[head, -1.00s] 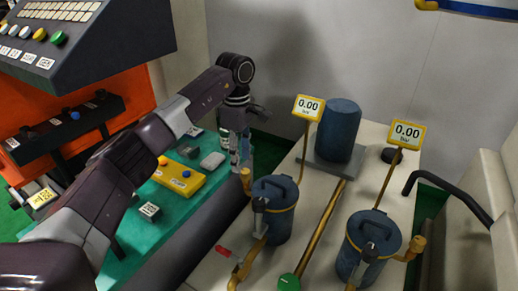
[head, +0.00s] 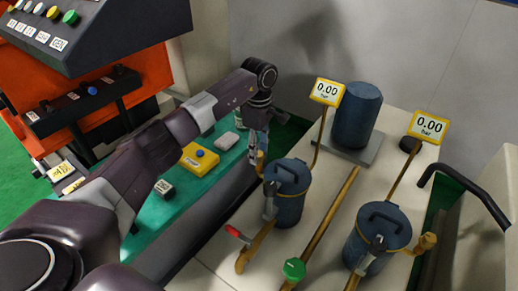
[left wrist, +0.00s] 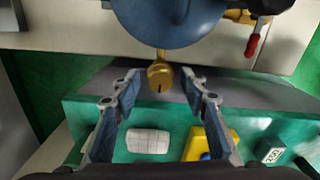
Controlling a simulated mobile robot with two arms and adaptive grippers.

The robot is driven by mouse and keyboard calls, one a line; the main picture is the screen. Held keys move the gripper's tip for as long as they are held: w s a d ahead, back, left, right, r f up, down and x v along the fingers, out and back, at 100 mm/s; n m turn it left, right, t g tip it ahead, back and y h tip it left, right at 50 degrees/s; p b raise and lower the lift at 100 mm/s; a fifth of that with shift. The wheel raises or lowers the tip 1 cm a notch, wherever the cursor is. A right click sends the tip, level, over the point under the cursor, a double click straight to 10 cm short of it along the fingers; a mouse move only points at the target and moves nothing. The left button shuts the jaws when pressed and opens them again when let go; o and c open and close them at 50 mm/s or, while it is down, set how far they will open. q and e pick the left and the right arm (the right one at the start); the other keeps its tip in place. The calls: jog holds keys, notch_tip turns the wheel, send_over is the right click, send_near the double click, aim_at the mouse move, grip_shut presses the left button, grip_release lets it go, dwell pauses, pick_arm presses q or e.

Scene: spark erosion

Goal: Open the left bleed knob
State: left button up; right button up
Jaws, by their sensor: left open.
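The left bleed knob (left wrist: 160,75) is a small brass knob with a dark slot, on the side of the left blue canister (head: 290,190). In the head view the knob (head: 260,162) shows at the canister's left upper side. My left gripper (head: 256,146) is by the knob, beyond the canister's left side. In the left wrist view my left gripper (left wrist: 161,80) is open, with one finger on each side of the knob and a visible gap on both sides. The canister (left wrist: 165,20) fills the top of that view. My right gripper is not in view.
A second blue canister (head: 378,240) with a brass knob (head: 428,240) stands at right. Gauges reading 0.00 bar (head: 326,92) stand on thin posts. A red-tipped lever (head: 236,232) and green knob (head: 293,269) lie in front. A yellow box (head: 199,157) sits on the green bench.

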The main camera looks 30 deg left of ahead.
pick_arm(q)
grip_shut()
dwell(0.3)
jog(key=shift+n, duration=0.3)
jog(key=n+b, duration=0.1)
jog(key=n, duration=0.2)
jog(key=shift+n, duration=0.4)
jog(key=n, duration=0.4)
jog(key=shift+a+n, duration=0.1)
jog(key=shift+n, duration=0.2)
jog(key=n, duration=0.4)
jog(key=shift+r+n, duration=0.1)
jog(key=shift+n, duration=2.4)
